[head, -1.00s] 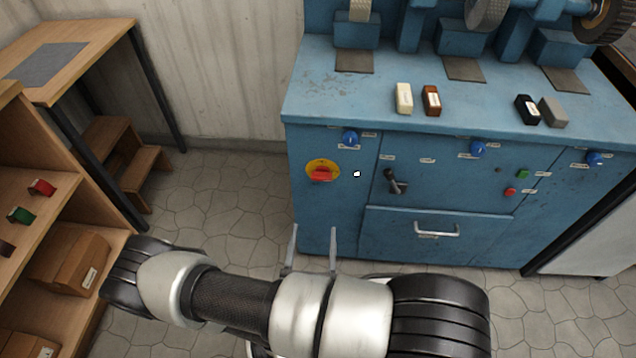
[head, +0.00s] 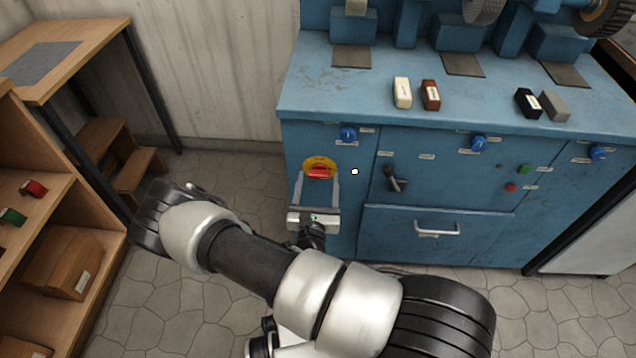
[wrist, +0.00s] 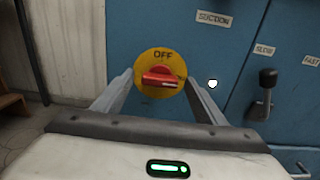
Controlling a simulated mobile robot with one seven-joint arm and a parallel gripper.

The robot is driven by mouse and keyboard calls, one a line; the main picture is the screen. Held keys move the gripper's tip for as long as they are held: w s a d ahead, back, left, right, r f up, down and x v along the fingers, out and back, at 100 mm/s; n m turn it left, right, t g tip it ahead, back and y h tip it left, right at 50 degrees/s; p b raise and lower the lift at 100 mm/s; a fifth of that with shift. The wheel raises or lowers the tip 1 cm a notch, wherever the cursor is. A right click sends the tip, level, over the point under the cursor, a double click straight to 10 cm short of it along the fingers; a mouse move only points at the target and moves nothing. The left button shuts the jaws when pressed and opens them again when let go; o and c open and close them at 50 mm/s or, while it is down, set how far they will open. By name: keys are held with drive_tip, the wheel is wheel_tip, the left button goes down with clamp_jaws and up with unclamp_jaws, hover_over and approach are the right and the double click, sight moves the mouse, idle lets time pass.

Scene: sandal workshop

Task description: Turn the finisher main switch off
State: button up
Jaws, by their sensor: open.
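The finisher main switch is a red rotary handle (head: 318,172) on a round yellow plate (head: 320,161), on the left front of the blue finisher (head: 440,165). In the wrist view the red handle (wrist: 160,78) lies roughly horizontal, tilted slightly, with "OFF" above it on the yellow plate (wrist: 162,57). My gripper (head: 318,178) is open in front of the switch, its fingers pointing at the panel. In the wrist view the fingers (wrist: 160,82) stand left and right of the handle, with space on both sides. Whether the fingertips reach past the handle's face I cannot tell.
A white dot (head: 355,171) is right of the switch. A black lever (head: 393,179), blue knobs (head: 348,134) and a drawer handle (head: 437,229) stick out of the front. Coloured blocks (head: 402,92) lie on top.

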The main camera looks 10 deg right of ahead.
drive_tip(key=shift+w, duration=0.1)
drive_tip(key=c, duration=1)
drive_tip(key=shift+c, duration=0.2)
drive_tip(key=shift+n+p, duration=0.3)
drive_tip(key=shift+n, duration=0.1)
drive_tip(key=n+p, duration=0.1)
drive_tip(key=n, duration=0.1)
drive_tip(key=shift+r+n+p, duration=0.1)
drive_tip(key=shift+n+p, duration=0.25)
drive_tip(key=shift+n, duration=0.05)
drive_tip(key=n+p, duration=0.1)
drive_tip(key=n, duration=0.4)
drive_tip(key=shift+a+n+p, duration=0.1)
drive_tip(key=shift+n+p, duration=0.2)
drive_tip(key=shift+p, duration=0.1)
drive_tip(key=n, duration=0.4)
drive_tip(key=shift+f+p, duration=0.25)
drive_tip(key=shift+p, duration=0.05)
drive_tip(key=n, duration=0.4)
drive_tip(key=shift+f+n, duration=0.1)
drive_tip(key=shift+n, duration=0.2)
